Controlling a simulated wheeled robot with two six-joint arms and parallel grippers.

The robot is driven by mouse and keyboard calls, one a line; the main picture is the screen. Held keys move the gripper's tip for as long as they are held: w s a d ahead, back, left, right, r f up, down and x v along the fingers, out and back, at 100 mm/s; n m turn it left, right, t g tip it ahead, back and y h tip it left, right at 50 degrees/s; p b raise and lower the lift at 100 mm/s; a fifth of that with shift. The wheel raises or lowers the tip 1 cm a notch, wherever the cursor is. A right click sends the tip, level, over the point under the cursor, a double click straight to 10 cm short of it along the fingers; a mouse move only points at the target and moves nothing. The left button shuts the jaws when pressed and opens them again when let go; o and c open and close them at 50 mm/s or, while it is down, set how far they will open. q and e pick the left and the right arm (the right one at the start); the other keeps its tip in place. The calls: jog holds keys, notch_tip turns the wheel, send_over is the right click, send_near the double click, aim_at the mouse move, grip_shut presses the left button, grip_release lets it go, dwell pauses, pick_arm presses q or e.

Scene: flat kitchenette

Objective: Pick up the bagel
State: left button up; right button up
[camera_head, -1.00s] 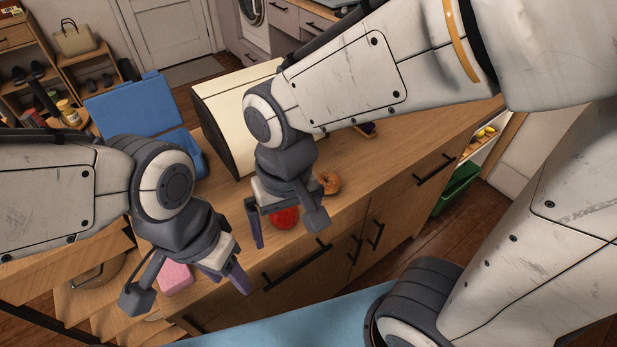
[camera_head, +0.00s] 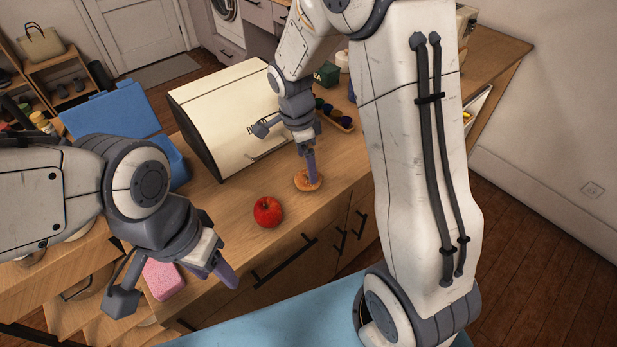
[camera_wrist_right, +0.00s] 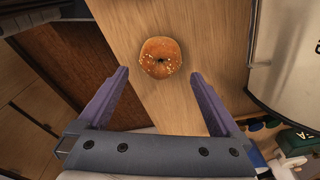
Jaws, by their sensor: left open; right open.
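The bagel (camera_head: 306,181) is golden brown with a small hole and lies flat on the wooden counter. In the head view my right gripper (camera_head: 312,168) hangs just above it, and one finger covers part of it. In the right wrist view the bagel (camera_wrist_right: 160,58) shows whole, centred between and just beyond the fingertips of my open right gripper (camera_wrist_right: 158,76). Nothing is between those fingers. My left gripper (camera_head: 225,277) is open and empty at the counter's front left, beside a pink sponge (camera_head: 163,279).
A red apple (camera_head: 268,212) sits left of the bagel. A cream bread box (camera_head: 228,118) stands behind, with a tray of small dark items (camera_head: 338,119) to its right. A blue folded object (camera_head: 112,112) is at the left. The counter (camera_head: 340,180) around the bagel is clear.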

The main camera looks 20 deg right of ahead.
aim_at(307, 175)
jog(key=shift+d+f+p, duration=0.2)
jog(key=shift+f+p, duration=0.45)
jog(key=shift+f, duration=2.1)
jog(key=c, duration=0.5)
